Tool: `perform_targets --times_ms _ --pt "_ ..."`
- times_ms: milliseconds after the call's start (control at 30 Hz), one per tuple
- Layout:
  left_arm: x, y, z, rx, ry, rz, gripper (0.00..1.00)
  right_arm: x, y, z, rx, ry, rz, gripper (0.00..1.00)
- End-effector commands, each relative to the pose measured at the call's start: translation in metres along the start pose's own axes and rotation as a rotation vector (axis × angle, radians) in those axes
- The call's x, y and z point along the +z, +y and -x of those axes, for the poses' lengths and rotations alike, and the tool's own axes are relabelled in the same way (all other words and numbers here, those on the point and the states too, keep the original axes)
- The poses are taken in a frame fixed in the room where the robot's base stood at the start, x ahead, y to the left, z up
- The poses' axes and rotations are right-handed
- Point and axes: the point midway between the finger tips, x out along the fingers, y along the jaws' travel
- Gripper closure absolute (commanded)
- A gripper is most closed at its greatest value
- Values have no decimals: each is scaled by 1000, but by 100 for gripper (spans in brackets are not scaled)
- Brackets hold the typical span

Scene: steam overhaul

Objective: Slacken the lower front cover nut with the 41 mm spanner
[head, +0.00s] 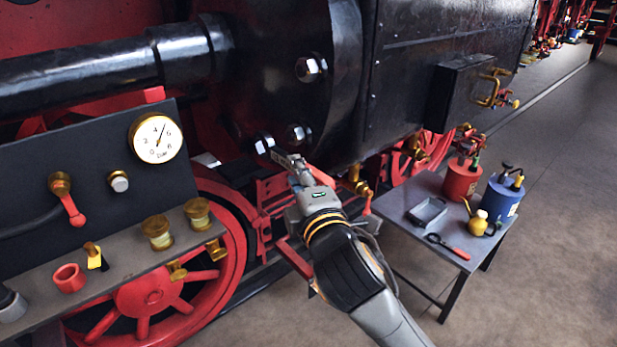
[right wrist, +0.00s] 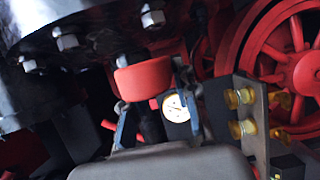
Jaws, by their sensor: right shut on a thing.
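My right gripper (head: 298,168) is in front of the black cylinder cover and is shut on the grey 41 mm spanner (head: 283,157). The spanner's far end is at or very close to the lower front cover nut (head: 263,143); I cannot tell whether its jaw is seated around it. In the right wrist view, the finger pair (right wrist: 155,105) stands on either side of a red and black piece (right wrist: 143,76), perhaps the spanner's grip. Bright cover nuts show above it, and the spanner's jaw cannot be made out there. My left gripper is not in view.
Other cover nuts (head: 310,68) sit above and to the right. A pressure gauge (head: 156,138) is on a dark panel at left, over a shelf with cups. A grey side table (head: 405,212) with cans, a tray and a tool stands right of my arm. Red wheels lie below.

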Motion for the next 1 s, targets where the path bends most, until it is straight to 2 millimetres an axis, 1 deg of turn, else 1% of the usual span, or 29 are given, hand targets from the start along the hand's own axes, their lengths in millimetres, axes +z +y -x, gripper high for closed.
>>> perform_targets --times_ms 133,300,567,1000 --pt "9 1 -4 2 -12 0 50 16 2 -6 9 -3 1 100" --pt "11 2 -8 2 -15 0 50 34 2 -13 8 -4 2 100" --pt "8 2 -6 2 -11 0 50 33 3 -13 7 -1 0 100" --pt "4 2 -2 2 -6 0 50 42 3 -16 6 -3 0 100"
